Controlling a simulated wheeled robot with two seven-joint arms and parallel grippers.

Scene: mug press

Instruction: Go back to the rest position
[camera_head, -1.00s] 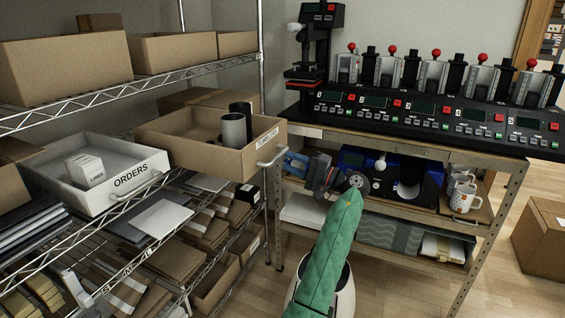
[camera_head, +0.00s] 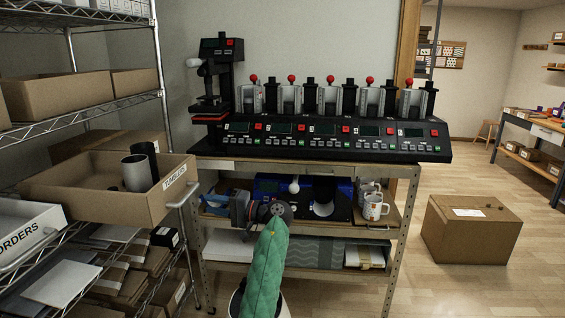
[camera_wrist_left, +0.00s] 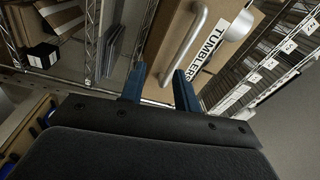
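My left arm, in a green sleeve (camera_head: 264,272), reaches up from the bottom of the head view. My left gripper (camera_head: 212,203) points left in front of the press table. In the left wrist view the two blue fingers of my left gripper (camera_wrist_left: 158,84) stand apart with nothing between them. The cardboard box labelled TUMBLERS (camera_wrist_left: 213,55) and its metal handle lie beyond the fingertips. My right gripper shows in neither view.
The TUMBLERS box (camera_head: 110,198), holding two cylinders, juts from the wire rack at left. The press table (camera_head: 300,168) stands ahead, with white mugs (camera_head: 374,207) on its lower shelf. A closed carton (camera_head: 470,228) is on the floor at right, with open floor around it.

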